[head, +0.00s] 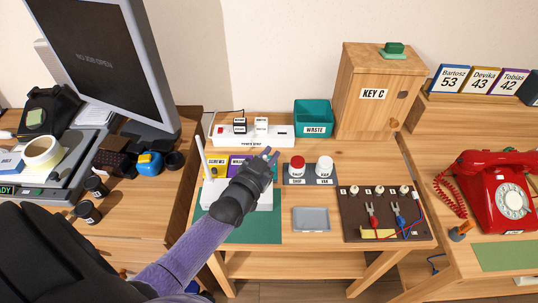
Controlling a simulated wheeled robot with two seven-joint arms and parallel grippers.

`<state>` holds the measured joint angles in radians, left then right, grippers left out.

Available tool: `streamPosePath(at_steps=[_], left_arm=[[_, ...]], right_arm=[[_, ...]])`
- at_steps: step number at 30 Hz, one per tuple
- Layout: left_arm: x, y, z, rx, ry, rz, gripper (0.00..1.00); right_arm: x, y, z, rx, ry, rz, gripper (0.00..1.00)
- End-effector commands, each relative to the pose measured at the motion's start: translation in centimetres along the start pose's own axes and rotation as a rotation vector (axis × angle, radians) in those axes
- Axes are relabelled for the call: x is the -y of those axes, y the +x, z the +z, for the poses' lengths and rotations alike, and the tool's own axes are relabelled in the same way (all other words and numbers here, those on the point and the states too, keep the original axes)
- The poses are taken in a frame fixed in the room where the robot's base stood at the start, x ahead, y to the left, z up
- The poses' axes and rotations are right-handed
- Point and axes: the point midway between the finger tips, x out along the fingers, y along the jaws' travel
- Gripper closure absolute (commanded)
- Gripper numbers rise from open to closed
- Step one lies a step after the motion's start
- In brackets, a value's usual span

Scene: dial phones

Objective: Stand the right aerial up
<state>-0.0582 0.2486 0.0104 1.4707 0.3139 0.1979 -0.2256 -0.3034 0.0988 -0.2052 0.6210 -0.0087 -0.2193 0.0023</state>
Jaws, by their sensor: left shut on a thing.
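A white router (265,200) sits on a dark green mat (252,234) on the middle desk, partly covered by my left arm. Its left aerial (203,158) is a thin white stick standing nearly upright, leaning slightly left. My left gripper (268,157) is over the right side of the router, pointing away and up to the right, shut at the place of the right aerial. The right aerial is hidden behind the gripper, so I cannot tell its tilt. My right gripper is not in view.
A power strip (280,134) and teal waste bin (313,118) stand behind. Red-lidded and white-lidded jars (297,167) stand on a grey tray right of the gripper. A grey dish (311,219) and brown board with clips (360,205) lie further right. A monitor (95,55) rises at left.

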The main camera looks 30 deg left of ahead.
Motion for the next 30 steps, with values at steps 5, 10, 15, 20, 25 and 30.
streamPosePath(at_steps=[5,10,15,20,25,30], left_arm=[[0.3,0.4,-0.4,0.029,-0.015,0.006,1.0],[1.7,2.6,-0.9,0.202,-0.11,0.034,1.0],[2.2,3.7,0.1,0.299,-0.169,0.049,1.0],[2.1,3.7,0.3,0.301,-0.171,0.049,1.0],[2.1,3.7,0.3,0.299,-0.171,0.049,0.64],[2.1,3.7,0.2,0.298,-0.17,0.049,0.46]], right_arm=[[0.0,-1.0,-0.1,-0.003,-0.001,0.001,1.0],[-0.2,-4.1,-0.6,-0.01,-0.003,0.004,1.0],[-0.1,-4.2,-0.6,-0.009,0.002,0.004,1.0],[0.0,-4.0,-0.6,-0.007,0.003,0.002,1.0],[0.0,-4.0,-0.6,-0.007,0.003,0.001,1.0],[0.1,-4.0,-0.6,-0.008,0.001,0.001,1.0]])
